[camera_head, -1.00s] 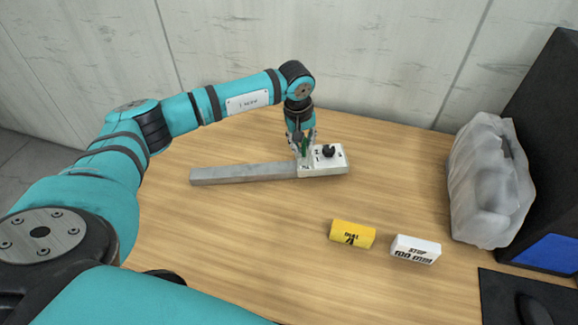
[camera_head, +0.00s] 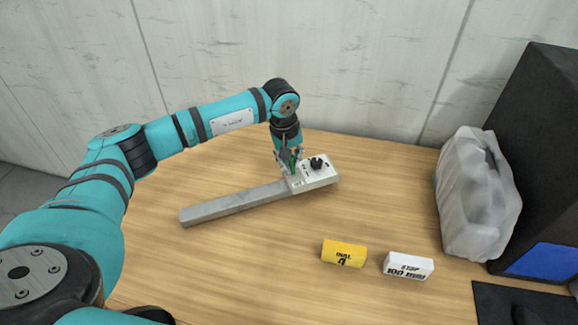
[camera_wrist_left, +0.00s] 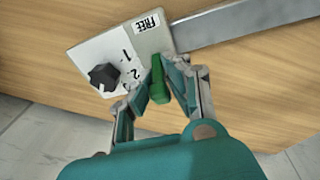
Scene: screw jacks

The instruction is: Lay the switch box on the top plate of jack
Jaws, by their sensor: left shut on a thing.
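The switch box (camera_head: 321,179) is a pale box with a black knob and printed markings. In the left wrist view the box (camera_wrist_left: 122,60) shows a FREE label and numbers. A long grey bar (camera_head: 235,203) runs from its left end; whether the two are joined is unclear. My left gripper (camera_head: 291,166) points down at the box's left end, shut on a green lever (camera_wrist_left: 158,80) at the box's edge. Whether the box rests on the table or is slightly raised is unclear. No jack or top plate is recognisable. My right gripper is not in view.
A grey crumpled bag (camera_head: 477,195) and a black case (camera_head: 548,150) stand at the right. The table between box and bag is clear.

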